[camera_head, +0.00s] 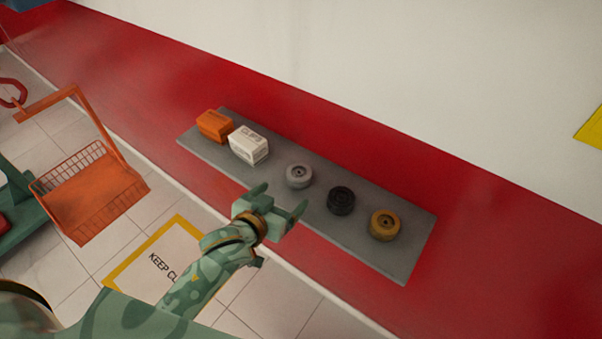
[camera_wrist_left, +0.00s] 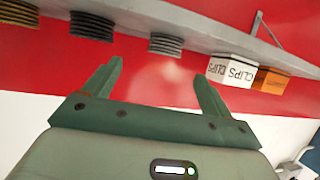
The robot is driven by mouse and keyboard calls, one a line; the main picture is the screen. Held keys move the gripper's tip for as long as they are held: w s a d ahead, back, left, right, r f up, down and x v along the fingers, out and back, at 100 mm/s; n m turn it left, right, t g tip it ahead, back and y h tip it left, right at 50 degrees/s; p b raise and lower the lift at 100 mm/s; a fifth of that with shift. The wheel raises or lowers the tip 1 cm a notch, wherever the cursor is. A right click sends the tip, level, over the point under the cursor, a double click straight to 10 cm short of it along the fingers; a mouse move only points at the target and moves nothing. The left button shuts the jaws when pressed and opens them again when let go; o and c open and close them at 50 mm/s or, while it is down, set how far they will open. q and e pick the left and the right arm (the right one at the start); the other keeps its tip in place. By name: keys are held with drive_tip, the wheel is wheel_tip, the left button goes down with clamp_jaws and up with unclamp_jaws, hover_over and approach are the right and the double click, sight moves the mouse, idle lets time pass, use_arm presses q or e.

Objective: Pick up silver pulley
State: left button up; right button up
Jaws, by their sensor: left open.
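The silver pulley (camera_head: 299,176) sits on the grey wall shelf (camera_head: 228,167), between the white clips box and a black pulley. My left gripper (camera_head: 279,201) is open and empty, just in front of the shelf and below the silver pulley in the head view. In the left wrist view the gripper's two fingers (camera_wrist_left: 158,88) point towards the red wall, spread apart. The silver pulley also shows there (camera_wrist_left: 166,45), beyond the fingers and apart from them. My right gripper is not in view.
On the same shelf stand an orange box (camera_head: 214,125), a white clips box (camera_head: 249,145), a black pulley (camera_head: 341,200) and a gold pulley (camera_head: 385,225). An orange wire basket (camera_head: 88,197) is at the left. A yellow-edged floor sign (camera_head: 152,262) lies below.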

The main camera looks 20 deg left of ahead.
sight(296, 176)
use_arm(q)
drive_tip(key=x, duration=0.7)
drive_tip(key=shift+a, duration=0.2)
drive_tip(key=x, duration=0.5)
drive_tip(key=shift+w+a+b, duration=0.3)
drive_tip(key=shift+w, duration=0.1)
drive_tip(key=shift+s+d+r, duration=0.1)
drive_tip(key=shift+s+r, duration=0.05)
drive_tip(key=c, duration=1.4)
